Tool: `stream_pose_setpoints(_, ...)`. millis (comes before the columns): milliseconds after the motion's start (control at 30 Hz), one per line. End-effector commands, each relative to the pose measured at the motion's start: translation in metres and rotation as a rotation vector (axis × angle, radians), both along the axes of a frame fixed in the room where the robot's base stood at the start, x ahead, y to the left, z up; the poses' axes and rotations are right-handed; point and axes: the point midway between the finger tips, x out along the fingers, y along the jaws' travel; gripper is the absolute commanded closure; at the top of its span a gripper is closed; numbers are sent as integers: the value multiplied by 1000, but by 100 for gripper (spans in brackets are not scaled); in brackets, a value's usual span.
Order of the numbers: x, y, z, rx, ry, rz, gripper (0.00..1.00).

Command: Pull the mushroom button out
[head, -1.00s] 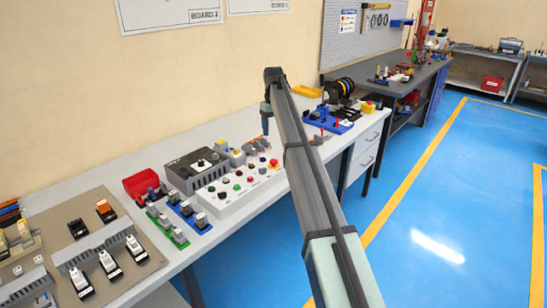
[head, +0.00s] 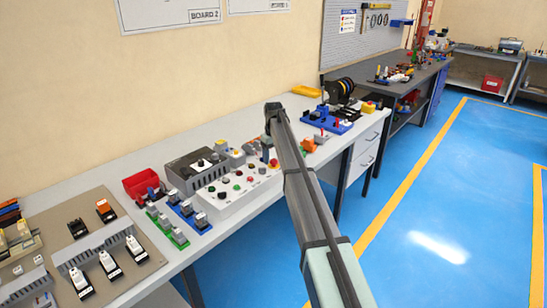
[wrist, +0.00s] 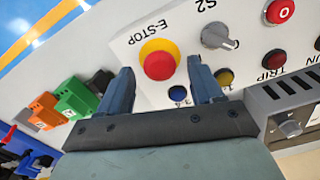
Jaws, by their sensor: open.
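The mushroom button (wrist: 159,66) is a round red head on a yellow ring, marked E-STOP, on a light control panel (wrist: 128,42). In the head view the red button (head: 274,162) sits near the panel's right end, close beside my gripper (head: 267,154). In the wrist view my gripper (wrist: 161,65) is open, with one dark blue finger on each side of the button. The fingers look apart from it; whether they reach down to the panel is unclear.
A grey selector switch (wrist: 219,37) marked S2, a red O button (wrist: 279,11) and a small blue indicator (wrist: 178,93) lie near the right finger. Green (wrist: 76,101) and orange (wrist: 46,110) blocks lie left. A grey box (wrist: 285,105) stands at right.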

Motion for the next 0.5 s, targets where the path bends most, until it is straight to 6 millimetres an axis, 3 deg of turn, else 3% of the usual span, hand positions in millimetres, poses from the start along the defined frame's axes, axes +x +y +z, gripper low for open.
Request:
stream_pose_setpoints(333, 0, 0, -2, 0, 0, 0, 34)
stream_pose_setpoints(500, 0, 0, -2, 0, 0, 0, 51)
